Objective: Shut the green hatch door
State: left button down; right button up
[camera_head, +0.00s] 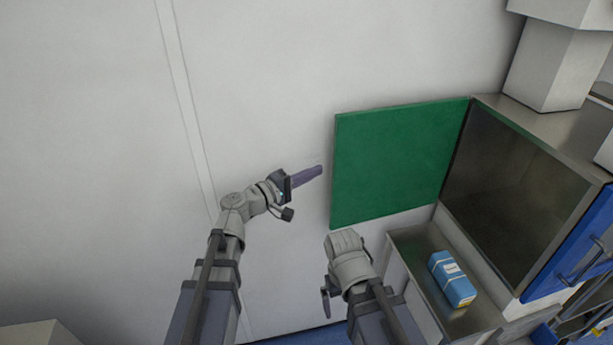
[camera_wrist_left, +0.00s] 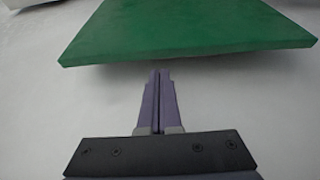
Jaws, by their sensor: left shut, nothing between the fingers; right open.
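The green hatch door (camera_head: 395,160) stands wide open, joined along its right edge to a metal cabinet (camera_head: 515,190) whose dark inside shows. In the left wrist view the door (camera_wrist_left: 185,28) spans the top as a green slab. My left gripper (camera_head: 320,169) is shut and empty, its purple fingers pointing at the door's free left edge, just left of it. In the left wrist view the fingertips (camera_wrist_left: 160,72) sit close to the door's near edge; I cannot tell if they touch. My right gripper (camera_head: 327,296) is low, below the door, mostly hidden by its wrist, and open.
A blue package (camera_head: 452,279) lies on a metal counter (camera_head: 412,243) below the cabinet. A blue door with a handle (camera_head: 577,250) is at the right. A pale box (camera_head: 555,65) stands on top of the cabinet. The white wall (camera_head: 260,80) left of the hatch door is bare.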

pick_arm(q)
jog(key=x, duration=0.5)
jog(key=shift+s, duration=0.1)
dwell(0.3)
